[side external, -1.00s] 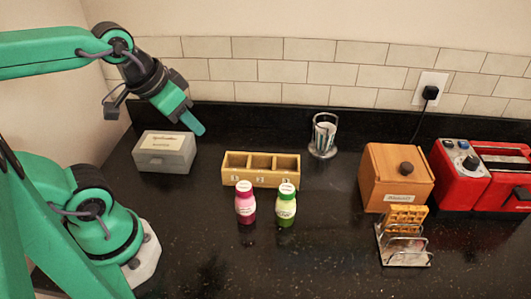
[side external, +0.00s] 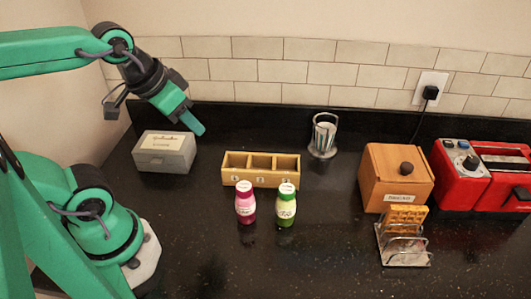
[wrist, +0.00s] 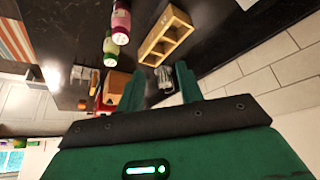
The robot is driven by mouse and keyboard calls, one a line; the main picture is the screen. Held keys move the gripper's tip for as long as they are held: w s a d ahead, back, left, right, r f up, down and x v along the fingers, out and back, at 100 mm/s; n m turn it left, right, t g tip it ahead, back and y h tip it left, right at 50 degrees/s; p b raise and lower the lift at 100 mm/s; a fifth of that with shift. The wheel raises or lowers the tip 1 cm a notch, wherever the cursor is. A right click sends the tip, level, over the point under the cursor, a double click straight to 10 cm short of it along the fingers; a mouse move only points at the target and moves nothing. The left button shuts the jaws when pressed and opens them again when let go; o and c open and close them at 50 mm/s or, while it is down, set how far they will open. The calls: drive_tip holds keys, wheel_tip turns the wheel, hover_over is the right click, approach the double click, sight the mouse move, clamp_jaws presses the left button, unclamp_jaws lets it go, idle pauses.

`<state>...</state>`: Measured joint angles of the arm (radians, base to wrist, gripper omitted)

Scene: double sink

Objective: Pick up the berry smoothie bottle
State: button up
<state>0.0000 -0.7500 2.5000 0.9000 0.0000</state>
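The berry smoothie bottle is most likely the magenta bottle (side external: 245,205) with a white cap, standing upright on the black counter in the side view. It also shows at the top of the wrist view (wrist: 121,20). A green bottle (side external: 286,208) with a white cap stands just right of it, a small gap between them. My gripper (side external: 197,129) is in the air at the upper left, well away from both bottles, above and behind the grey box. In the wrist view its two fingers (wrist: 160,88) are apart with nothing held between them.
A wooden three-compartment tray (side external: 261,183) sits just behind the bottles. A wooden box (side external: 381,180), a waffle rack (side external: 404,250) and a red toaster (side external: 503,180) stand right. The front counter is clear.

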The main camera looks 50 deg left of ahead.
drive_tip(key=o, duration=0.7)
drive_tip(key=m+g, duration=0.5)
drive_tip(key=m, duration=2.2)
hover_over(243, 185)
drive_tip(key=f, duration=0.6)
drive_tip(key=a+f, duration=0.1)
drive_tip(key=f, duration=0.3)
drive_tip(key=shift+s, duration=0.2)
drive_tip(key=f+m, duration=0.1)
drive_tip(key=d+m, duration=0.1)
drive_tip(key=m, duration=0.1)
drive_tip(key=shift+w+f+g, duration=0.15)
drive_tip(key=shift+f+g, duration=0.15)
drive_tip(key=shift+f, duration=0.05)
